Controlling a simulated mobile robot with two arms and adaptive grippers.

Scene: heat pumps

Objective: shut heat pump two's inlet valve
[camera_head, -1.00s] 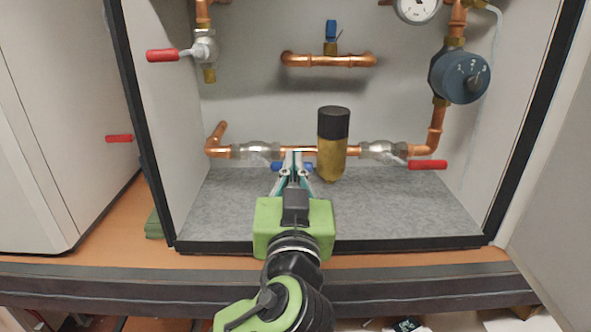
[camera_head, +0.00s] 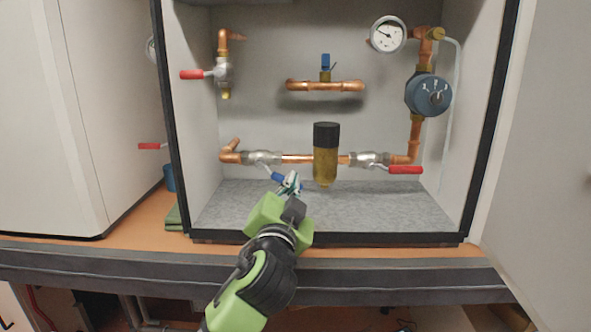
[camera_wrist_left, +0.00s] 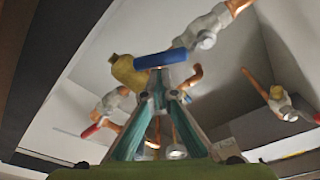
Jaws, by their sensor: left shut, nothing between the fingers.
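The open cabinet holds a low copper pipe with a metal valve (camera_head: 262,157) on its left part. That valve's blue lever handle (camera_head: 279,177) slants down to the right, out of line with the pipe. My left gripper (camera_head: 292,181) is shut and empty, its tips right beside the free end of the blue handle. In the left wrist view the blue handle (camera_wrist_left: 160,59) lies just beyond the shut fingertips (camera_wrist_left: 158,78); I cannot tell if they touch. No label shows which valve is the inlet. My right gripper is not in view.
A brass filter with a black cap (camera_head: 326,155) stands right of the gripper. Beyond it is a red-handled valve (camera_head: 370,158). Another red-handled valve (camera_head: 222,72) is at upper left. A small blue valve (camera_head: 325,65), gauge (camera_head: 388,34) and blue-grey dial unit (camera_head: 428,95) are higher up. The grey floor (camera_head: 385,207) is clear.

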